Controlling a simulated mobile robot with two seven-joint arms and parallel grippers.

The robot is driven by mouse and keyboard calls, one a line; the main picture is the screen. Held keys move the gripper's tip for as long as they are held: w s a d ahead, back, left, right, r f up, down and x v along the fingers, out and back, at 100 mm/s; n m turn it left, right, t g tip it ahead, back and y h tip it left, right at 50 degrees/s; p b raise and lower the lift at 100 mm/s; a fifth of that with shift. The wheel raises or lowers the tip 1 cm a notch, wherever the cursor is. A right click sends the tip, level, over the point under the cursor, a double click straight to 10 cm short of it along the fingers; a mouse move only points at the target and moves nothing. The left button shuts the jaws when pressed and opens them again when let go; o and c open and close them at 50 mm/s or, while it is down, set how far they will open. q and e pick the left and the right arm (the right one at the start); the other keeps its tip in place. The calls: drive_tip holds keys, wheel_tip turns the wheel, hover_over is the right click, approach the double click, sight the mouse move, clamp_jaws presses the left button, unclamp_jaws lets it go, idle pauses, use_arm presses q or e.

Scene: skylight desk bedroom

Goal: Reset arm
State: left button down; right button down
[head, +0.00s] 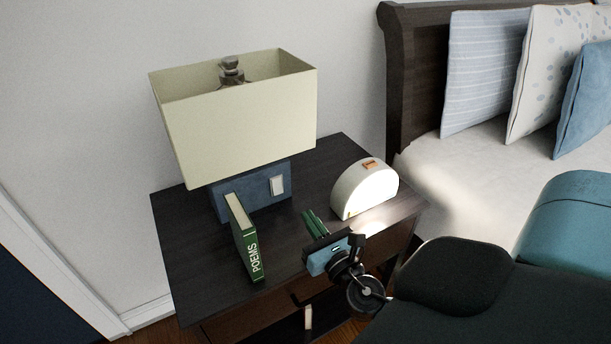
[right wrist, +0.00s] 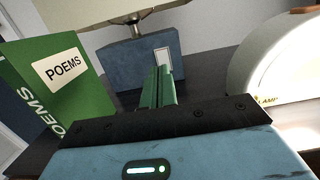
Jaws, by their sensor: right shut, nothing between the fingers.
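My right gripper (head: 312,222) is over the front part of the dark nightstand (head: 190,270), with its green fingers together and nothing between them. In the right wrist view its fingers (right wrist: 158,88) point toward the lamp's blue base. A green book marked POEMS (head: 246,240) stands upright to the left of the gripper, apart from it. The book also shows at the left of the right wrist view (right wrist: 60,85). My left gripper is not in view.
A lamp with a cream shade (head: 240,120) and blue base (head: 255,196) stands at the back of the nightstand. A lit, white rounded lamp or clock (head: 365,190) stands right of the gripper. The bed (head: 440,175) with pillows (head: 485,75) is at right.

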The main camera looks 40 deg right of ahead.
idle(0.6)
